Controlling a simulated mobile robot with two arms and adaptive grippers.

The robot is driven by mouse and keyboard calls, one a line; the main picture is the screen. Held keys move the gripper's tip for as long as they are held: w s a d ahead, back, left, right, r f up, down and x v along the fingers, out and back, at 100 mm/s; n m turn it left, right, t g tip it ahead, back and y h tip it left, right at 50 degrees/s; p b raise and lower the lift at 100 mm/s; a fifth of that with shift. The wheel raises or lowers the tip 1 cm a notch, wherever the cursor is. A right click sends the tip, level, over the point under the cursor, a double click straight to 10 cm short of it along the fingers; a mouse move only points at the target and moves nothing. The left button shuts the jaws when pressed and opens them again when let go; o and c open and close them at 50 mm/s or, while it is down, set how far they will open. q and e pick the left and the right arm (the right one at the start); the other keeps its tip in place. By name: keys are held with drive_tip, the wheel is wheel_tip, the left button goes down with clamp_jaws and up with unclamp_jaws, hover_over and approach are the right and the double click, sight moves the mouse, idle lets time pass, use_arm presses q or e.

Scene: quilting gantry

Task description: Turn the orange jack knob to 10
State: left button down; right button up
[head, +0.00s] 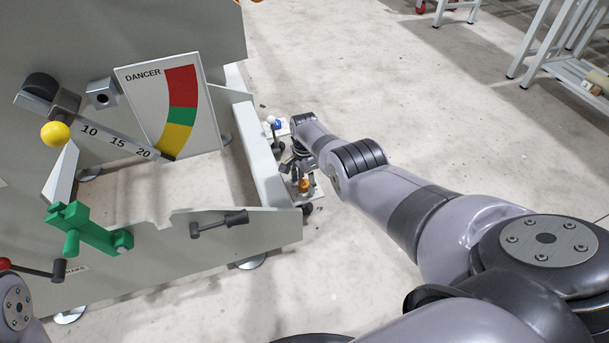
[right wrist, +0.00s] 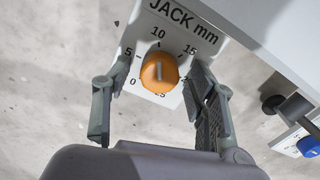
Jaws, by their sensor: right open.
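The orange jack knob (right wrist: 160,73) sits on a white plate marked "JACK mm" (right wrist: 203,52) in the right wrist view. Numbers 0, 5, 10 and 15 show around it; the lower ones are partly hidden by the knob. A short pale mark on the knob looks roughly upright in the picture, in line with the 10, but I cannot tell its exact reading. In the head view the knob is small (head: 304,185), beyond the gantry's end panel. My right gripper (head: 300,164) is open, its fingers apart on either side of the knob, with visible gaps. My left gripper is out of view.
A blue knob (right wrist: 308,146) and a dark lever (right wrist: 290,105) stand nearby. The grey end panel (head: 262,150) borders the knob's left side. A dancer gauge (head: 175,110), yellow ball (head: 55,133) and green clamp (head: 85,230) are at left.

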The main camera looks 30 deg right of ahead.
sight(305, 183)
drive_tip(key=shift+w+r, duration=0.1)
drive_tip(key=shift+r, duration=0.55)
wheel_tip(305, 183, up, 11)
drive_tip(key=shift+f, duration=0.2)
idle(0.3)
